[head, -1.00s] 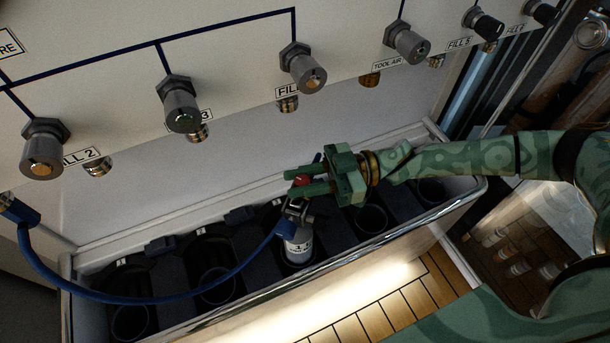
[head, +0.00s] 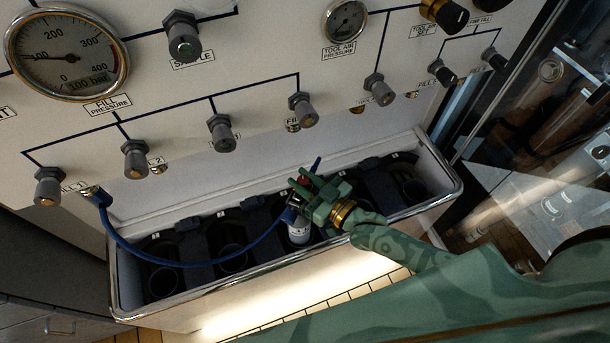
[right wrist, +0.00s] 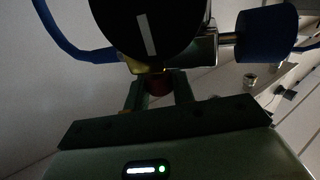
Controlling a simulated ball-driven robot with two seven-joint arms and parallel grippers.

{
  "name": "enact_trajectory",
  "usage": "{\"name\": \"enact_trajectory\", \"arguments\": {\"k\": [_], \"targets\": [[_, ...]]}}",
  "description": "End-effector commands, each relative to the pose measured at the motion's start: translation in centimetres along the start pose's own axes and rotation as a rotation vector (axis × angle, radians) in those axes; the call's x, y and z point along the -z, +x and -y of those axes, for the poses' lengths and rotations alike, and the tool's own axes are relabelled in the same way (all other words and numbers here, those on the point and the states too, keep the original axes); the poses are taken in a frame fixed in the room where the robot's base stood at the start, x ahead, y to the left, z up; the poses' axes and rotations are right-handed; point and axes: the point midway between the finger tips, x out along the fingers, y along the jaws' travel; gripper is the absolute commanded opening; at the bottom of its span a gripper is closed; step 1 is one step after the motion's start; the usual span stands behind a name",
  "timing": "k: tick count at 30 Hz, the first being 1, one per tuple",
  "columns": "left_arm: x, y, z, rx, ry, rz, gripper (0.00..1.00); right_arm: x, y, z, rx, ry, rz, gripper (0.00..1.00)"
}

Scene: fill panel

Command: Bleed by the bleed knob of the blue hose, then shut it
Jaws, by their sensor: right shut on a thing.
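The blue hose (head: 170,263) runs from the panel's lower left, sags over the trough, and rises to the valve on a white bottle (head: 299,233). Its small red bleed knob (head: 304,180) is at the bottle's top, mostly covered by my right gripper (head: 303,187). That gripper is shut on the red knob. In the right wrist view the knob (right wrist: 158,86) shows dark red between the two fingers, below a black round knob with a white stripe (right wrist: 150,30). A blue fitting (right wrist: 267,35) is beside it. My left gripper is not in view.
The bottle stands in a trough (head: 215,292) with several dark round holders. The panel (head: 255,75) above carries several metal valve knobs. The fill pressure gauge (head: 66,56) has its needle near 100. A glass partition (head: 510,90) stands at the right.

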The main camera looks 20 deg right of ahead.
Motion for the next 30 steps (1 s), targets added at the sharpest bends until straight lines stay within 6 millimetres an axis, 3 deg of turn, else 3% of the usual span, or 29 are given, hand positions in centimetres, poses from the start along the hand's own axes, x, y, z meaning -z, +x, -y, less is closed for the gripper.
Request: {"name": "enact_trajectory", "arguments": {"k": [12,29,30], "targets": [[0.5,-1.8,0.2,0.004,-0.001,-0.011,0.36,0.2,0.1,0.1,-0.193,0.002,-0.003,0.02],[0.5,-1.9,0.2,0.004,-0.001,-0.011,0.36,0.1,0.1,0.0,-0.22,0.001,-0.006,0.02],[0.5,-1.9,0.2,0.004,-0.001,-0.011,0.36,0.2,0.1,0.0,-0.22,0.001,-0.006,0.33]]}}
